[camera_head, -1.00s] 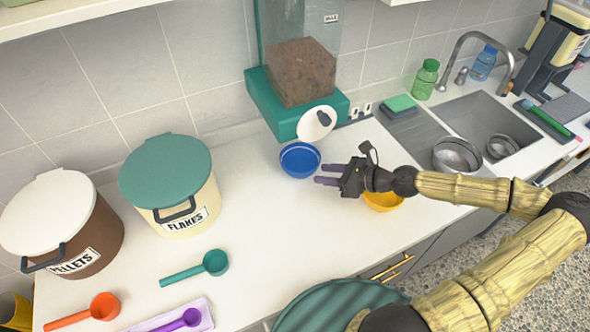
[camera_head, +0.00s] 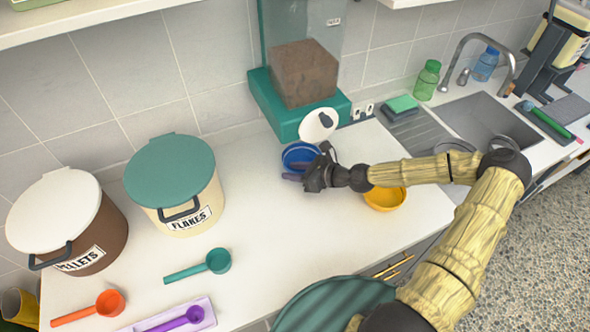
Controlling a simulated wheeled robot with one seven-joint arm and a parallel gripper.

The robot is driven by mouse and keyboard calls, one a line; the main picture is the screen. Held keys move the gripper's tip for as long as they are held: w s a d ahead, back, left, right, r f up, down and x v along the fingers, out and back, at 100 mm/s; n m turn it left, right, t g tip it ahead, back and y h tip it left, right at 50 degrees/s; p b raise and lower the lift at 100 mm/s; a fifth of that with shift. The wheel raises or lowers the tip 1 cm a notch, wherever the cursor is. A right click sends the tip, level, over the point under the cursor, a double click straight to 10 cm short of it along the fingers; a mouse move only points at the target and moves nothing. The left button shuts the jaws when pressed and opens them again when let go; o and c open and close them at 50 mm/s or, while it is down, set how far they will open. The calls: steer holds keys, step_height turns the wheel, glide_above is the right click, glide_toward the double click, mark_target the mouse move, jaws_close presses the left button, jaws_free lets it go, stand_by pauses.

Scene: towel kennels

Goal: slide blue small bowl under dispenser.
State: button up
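The blue small bowl (camera_head: 297,153) stands upright on the white counter, just in front of the dispenser and partly hidden by my gripper. The dispenser (camera_head: 296,122) has a teal base, a clear hopper with brown feed and a round white piece with a dark knob (camera_head: 319,124) at its front.
A yellow bowl (camera_head: 385,199) sits below my forearm. The flakes bin (camera_head: 175,187) and pellets bin (camera_head: 68,222) stand at left. Teal (camera_head: 217,261), orange (camera_head: 108,303) and purple (camera_head: 194,315) scoops lie in front. A sink (camera_head: 490,120) is at right. Counter left of the bowl is clear.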

jaws_close()
stand_by(0.3)
